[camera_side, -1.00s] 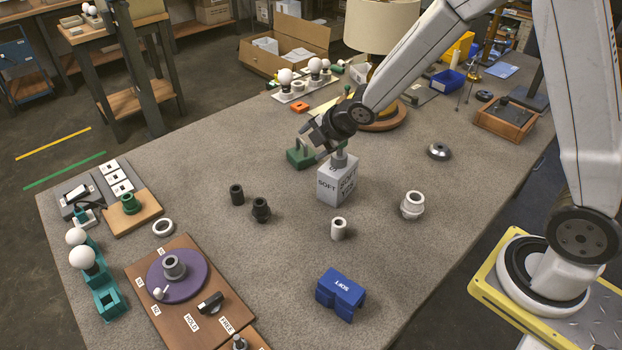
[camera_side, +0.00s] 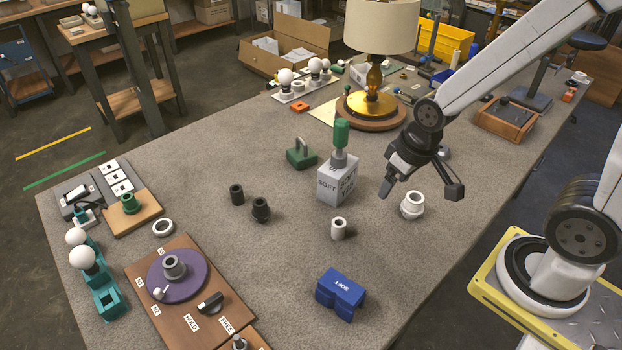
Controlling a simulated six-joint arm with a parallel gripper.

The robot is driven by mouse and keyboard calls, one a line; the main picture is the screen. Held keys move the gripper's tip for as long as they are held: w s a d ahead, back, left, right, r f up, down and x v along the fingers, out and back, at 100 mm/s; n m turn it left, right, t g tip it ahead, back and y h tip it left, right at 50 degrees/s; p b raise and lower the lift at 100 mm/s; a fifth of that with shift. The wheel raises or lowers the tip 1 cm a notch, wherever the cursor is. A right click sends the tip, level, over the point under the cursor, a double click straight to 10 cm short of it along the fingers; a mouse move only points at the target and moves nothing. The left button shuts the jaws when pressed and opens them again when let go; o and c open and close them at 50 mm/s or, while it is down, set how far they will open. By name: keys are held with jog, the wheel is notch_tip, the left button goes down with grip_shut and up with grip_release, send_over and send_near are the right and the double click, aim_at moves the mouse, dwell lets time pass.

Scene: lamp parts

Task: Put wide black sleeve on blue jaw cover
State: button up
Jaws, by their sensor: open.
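Two black sleeves stand upright on the table left of centre. The one in front (camera_side: 261,210) looks wider, with a broader top; the other (camera_side: 237,195) is a slimmer plain tube. The blue jaw cover (camera_side: 341,292), marked SOFT, sits at the front centre of the table, with nothing on it. My gripper (camera_side: 420,195) is open and empty. It hangs above the right part of the table, near the white stepped ring, well away from both sleeves and up and to the right of the blue cover.
A grey SOFT block (camera_side: 336,190) with a green-topped post stands at centre, beside a green handled block (camera_side: 300,154). A white sleeve (camera_side: 338,229) and white stepped ring (camera_side: 412,205) stand nearby. A brown board with purple disc (camera_side: 178,277) lies front left.

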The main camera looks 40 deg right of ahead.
jog(key=shift+o, duration=0.5)
jog(key=n+y, duration=0.4)
jog(key=n, duration=0.9)
send_over(236, 189)
jog(key=d, duration=0.2)
jog(key=shift+g, duration=0.4)
jog(key=f, duration=0.6)
jog(key=s+f, duration=0.1)
jog(key=f, duration=0.3)
jog(key=shift+f, duration=0.1)
jog(key=shift+x, duration=1.3)
